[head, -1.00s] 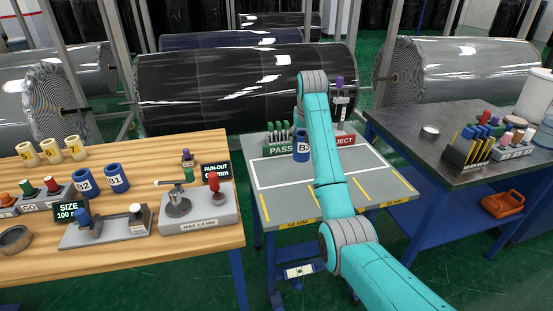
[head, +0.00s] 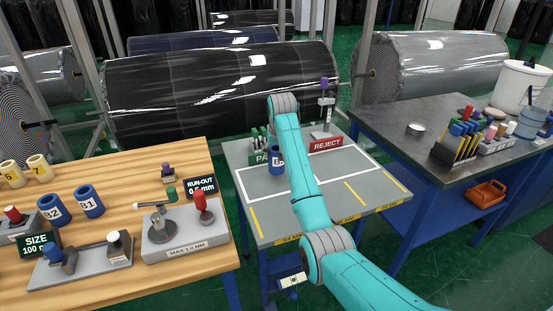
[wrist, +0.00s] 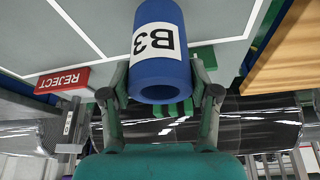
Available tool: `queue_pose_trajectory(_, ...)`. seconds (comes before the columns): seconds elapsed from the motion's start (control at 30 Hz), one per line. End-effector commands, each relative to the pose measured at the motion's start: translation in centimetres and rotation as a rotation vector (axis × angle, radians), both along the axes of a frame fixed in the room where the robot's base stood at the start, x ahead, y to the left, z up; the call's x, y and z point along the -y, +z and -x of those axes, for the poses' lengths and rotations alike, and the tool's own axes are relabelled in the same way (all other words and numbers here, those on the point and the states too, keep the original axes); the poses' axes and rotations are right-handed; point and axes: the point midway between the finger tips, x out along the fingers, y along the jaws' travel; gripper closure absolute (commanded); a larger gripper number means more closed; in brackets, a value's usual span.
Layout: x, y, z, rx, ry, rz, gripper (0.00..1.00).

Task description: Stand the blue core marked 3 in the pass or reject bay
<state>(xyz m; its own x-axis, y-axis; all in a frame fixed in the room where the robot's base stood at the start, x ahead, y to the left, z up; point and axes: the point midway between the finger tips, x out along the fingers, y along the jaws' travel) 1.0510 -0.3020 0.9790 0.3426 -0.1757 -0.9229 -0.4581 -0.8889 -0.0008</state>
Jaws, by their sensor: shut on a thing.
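The blue core marked B3 (wrist: 158,50) is between the fingers of my gripper (wrist: 160,75), which is shut on it. In the wrist view its label reads upside down and its open end faces the camera. In the head view the core (head: 276,158) shows beside my arm, in front of the green PASS sign (head: 257,159); my arm hides part of it and the fingers. The red REJECT sign (head: 326,144) stands to its right on the grey table (head: 340,185) with white bay lines. I cannot tell whether the core touches the table.
A tall stand with a purple top (head: 324,95) is behind the REJECT sign, and several green-topped items are behind PASS. The wooden bench (head: 120,180) at left holds blue cores B2 (head: 53,207) and B1 (head: 89,201). A dark bench (head: 400,145) is at right.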

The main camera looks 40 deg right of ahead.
Motion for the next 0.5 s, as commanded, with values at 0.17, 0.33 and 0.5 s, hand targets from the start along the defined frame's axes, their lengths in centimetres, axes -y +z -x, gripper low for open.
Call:
queue_pose_trajectory(0.17,0.0,-2.5,0.1,-0.003,0.000,-0.001,0.87)
queue_pose_trajectory(0.33,0.0,-2.8,0.0,0.000,0.000,0.000,0.87)
queue_pose_trajectory(0.5,0.0,-2.9,0.0,-0.001,0.000,0.000,0.87)
